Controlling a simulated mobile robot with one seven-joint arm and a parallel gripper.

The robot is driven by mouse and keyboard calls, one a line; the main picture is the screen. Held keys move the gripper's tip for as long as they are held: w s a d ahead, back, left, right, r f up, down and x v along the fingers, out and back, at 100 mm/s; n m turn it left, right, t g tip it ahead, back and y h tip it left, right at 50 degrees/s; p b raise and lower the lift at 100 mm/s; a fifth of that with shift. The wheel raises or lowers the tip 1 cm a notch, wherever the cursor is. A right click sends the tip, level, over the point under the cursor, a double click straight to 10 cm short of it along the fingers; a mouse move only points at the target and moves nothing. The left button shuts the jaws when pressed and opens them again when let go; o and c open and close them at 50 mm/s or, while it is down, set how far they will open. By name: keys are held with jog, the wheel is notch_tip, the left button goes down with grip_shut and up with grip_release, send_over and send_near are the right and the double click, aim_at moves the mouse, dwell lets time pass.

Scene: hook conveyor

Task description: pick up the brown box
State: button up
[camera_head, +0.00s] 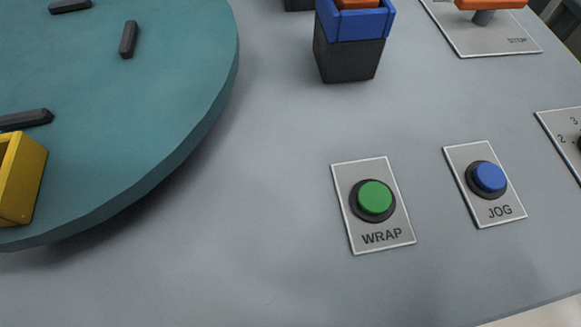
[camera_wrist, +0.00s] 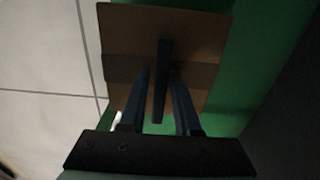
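A brown box (camera_wrist: 205,35) fills the upper middle of the wrist view, with a darker band across it. A dark upright bar or handle (camera_wrist: 162,80) stands out in front of its middle. My gripper (camera_wrist: 161,75) reaches towards the box, with one dark finger on each side of the bar. The fingers stand apart, with narrow gaps seen between them and the bar; the view is dim, so contact at the tips is hard to judge. The head view shows neither the brown box nor my gripper.
In the wrist view, a green surface (camera_wrist: 255,60) lies behind the box, with pale floor tiles (camera_wrist: 40,60) at left. The head view shows a teal turntable (camera_head: 130,110), a yellow holder (camera_head: 22,180), a green WRAP button (camera_head: 374,198) and a blue JOG button (camera_head: 488,177).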

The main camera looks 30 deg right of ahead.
grip_shut()
dwell(0.3)
jog(key=shift+w+r, duration=0.1)
dwell(0.7)
